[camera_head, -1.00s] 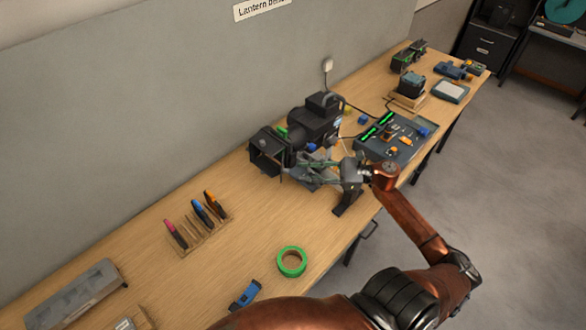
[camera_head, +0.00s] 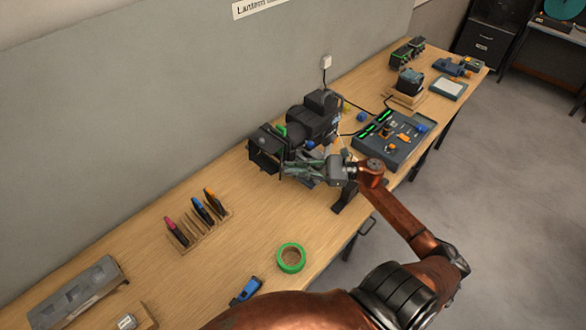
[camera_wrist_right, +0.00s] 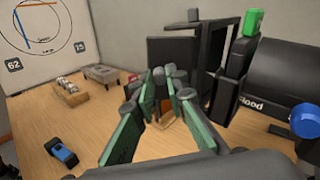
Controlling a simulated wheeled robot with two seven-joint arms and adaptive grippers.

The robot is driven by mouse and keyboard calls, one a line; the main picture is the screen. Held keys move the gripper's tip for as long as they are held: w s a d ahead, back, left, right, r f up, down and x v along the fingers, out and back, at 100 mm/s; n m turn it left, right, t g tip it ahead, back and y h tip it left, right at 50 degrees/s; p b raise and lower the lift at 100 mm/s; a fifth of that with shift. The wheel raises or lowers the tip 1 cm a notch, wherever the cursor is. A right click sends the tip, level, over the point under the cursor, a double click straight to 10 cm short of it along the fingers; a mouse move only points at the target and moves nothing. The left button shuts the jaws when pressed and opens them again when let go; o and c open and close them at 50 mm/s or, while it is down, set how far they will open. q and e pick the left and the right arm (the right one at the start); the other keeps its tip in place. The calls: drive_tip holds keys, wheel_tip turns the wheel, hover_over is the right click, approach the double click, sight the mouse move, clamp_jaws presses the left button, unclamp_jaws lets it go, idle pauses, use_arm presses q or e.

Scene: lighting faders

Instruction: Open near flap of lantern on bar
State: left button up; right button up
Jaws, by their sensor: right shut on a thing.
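The lantern (camera_head: 308,122) is a black fixture on the bar at the bench's middle, its flaps at its left end (camera_head: 265,150). My right gripper (camera_head: 292,168) is at the near side of those flaps. In the right wrist view its green-padded fingers (camera_wrist_right: 163,82) are close together beside a dark flap panel (camera_wrist_right: 175,55). It is shut on the near flap, whose gripped edge is mostly hidden by the fingers. The lantern's body also shows in the right wrist view (camera_wrist_right: 280,85), with a green piece above and a blue knob. My left gripper is not in view.
A control panel with green-lit faders (camera_head: 395,150) lies right of the lantern. A pen rack (camera_head: 205,228), green tape roll (camera_head: 291,258) and blue clamp-like item (camera_head: 246,291) lie to the left. The wall stands behind the lantern. Bench between rack and lantern is clear.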

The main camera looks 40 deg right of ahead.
clamp_jaws()
drive_tip(key=a+m+t+h+p, duration=0.1)
drive_tip(key=m+h+p, duration=0.2)
drive_tip(key=h+p, duration=0.1)
drive_tip(key=w+a+m+t+h+p, duration=0.1)
drive_tip(key=a+m+t+h+p, duration=0.1)
drive_tip(key=m+h+p, duration=0.1)
drive_tip(key=a+r+m+t+h+p, duration=0.1)
drive_tip(key=m+h+p, duration=0.2)
drive_tip(key=h+p, duration=0.2)
drive_tip(key=shift+w+a+r+m+t+h, duration=0.15)
drive_tip(key=shift+w+m+t+h, duration=0.2)
drive_tip(key=shift+h, duration=0.45)
drive_tip(key=shift+w+a+f+m+h+p, duration=0.1)
drive_tip(key=shift+w+f+m+h+p, duration=0.1)
drive_tip(key=shift+m+h+p, duration=0.35)
drive_tip(key=shift+w+a+f+m+h+p, duration=0.1)
drive_tip(key=shift+f+m+h+p, duration=0.1)
drive_tip(key=shift+h+p, duration=0.4)
drive_tip(key=o, duration=0.7)
unclamp_jaws()
drive_tip(key=shift+y, duration=0.25)
